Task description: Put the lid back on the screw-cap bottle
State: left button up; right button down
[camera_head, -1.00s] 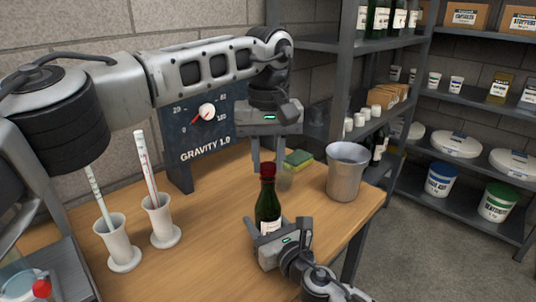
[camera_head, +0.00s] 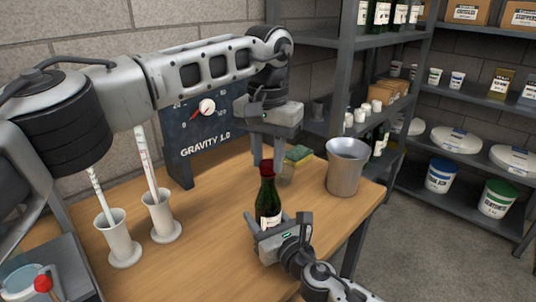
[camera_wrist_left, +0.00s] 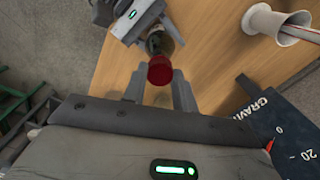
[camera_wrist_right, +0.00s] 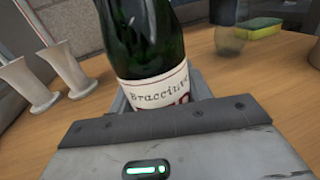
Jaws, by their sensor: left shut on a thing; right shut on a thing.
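The green screw-cap bottle (camera_head: 268,198) stands upright near the table's front edge, with a cream label. My right gripper (camera_head: 270,230) is shut around its lower body; the bottle also shows between its fingers in the right wrist view (camera_wrist_right: 145,45). The red lid (camera_head: 267,168) is at the top of the bottle's neck, in line with it. My left gripper (camera_head: 268,157) comes down from above and is shut on the lid, which shows between its fingertips in the left wrist view (camera_wrist_left: 160,70). I cannot tell how tightly the lid sits.
Two white cylinder stands (camera_head: 120,240) (camera_head: 160,217) hold tall instruments on the left. The gravity panel (camera_head: 200,130) is behind. A metal bucket (camera_head: 346,168), a sponge (camera_head: 298,155) and a clear glass (camera_head: 286,173) stand to the right and behind. The table's front middle is clear.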

pick_arm(q)
jog(key=o, duration=0.9)
jog(key=shift+r, duration=0.15)
jog(key=shift+r, duration=2.15)
jog(key=shift+c, duration=0.2)
